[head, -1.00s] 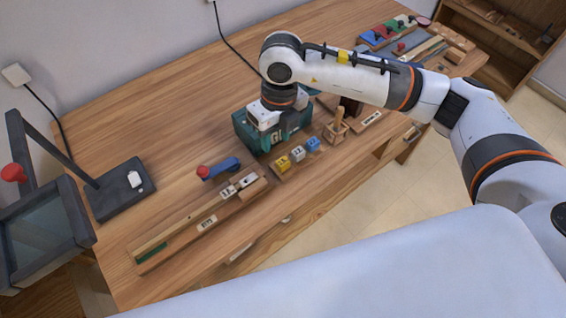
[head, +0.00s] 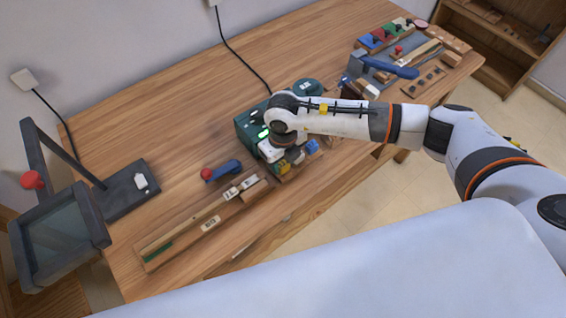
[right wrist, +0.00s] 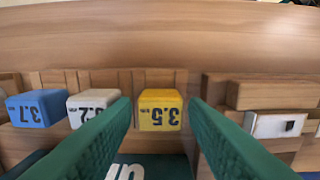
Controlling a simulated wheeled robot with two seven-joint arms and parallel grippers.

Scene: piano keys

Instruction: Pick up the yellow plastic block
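The yellow block (right wrist: 160,109) stands in a wooden holder, its "3.5" label upside down in the right wrist view. In the head view the yellow block (head: 283,167) shows only in part below my right gripper (head: 278,155). In the right wrist view my right gripper (right wrist: 160,103) is open, its two green fingers to either side of the yellow block's column in the picture. Nothing is between the fingers, and I cannot tell how far the tips are from the block. My left gripper is not in view.
A white block (right wrist: 93,106) and a blue block (right wrist: 36,108) stand in line beside the yellow one. A green device (head: 246,122) is behind them. A blue-handled tool with a red knob (head: 222,170) lies to the left on the wooden table (head: 180,115).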

